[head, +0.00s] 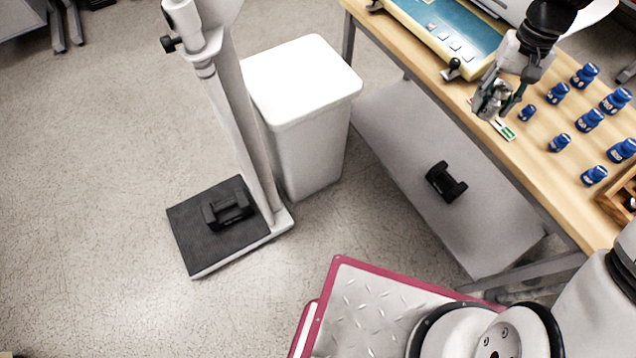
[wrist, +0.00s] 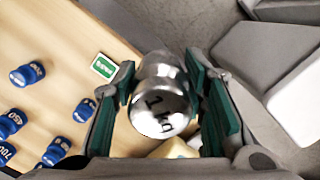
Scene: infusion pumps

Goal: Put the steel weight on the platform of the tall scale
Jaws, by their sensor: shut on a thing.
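The steel weight (wrist: 160,108), a shiny cylinder marked 1kg, is between the fingers of my gripper (wrist: 165,105) in the wrist view. My gripper is shut on it. In the head view my gripper (head: 496,103) holds the weight over the left edge of the wooden table. The tall scale has a black platform (head: 190,232) on the floor at left and a pale column (head: 236,120). A black object with a handle-like shape (head: 229,208) lies on the platform. The scale's head is cut off at the top of the view.
Several blue bottles (head: 590,119) stand on the table (head: 545,165). A blue-and-cream tray-like device (head: 450,35) lies at its back. A white bin (head: 305,120) stands between scale and table. Another black object (head: 446,182) lies on the lower shelf (head: 400,130). Floor left of the scale is clear.

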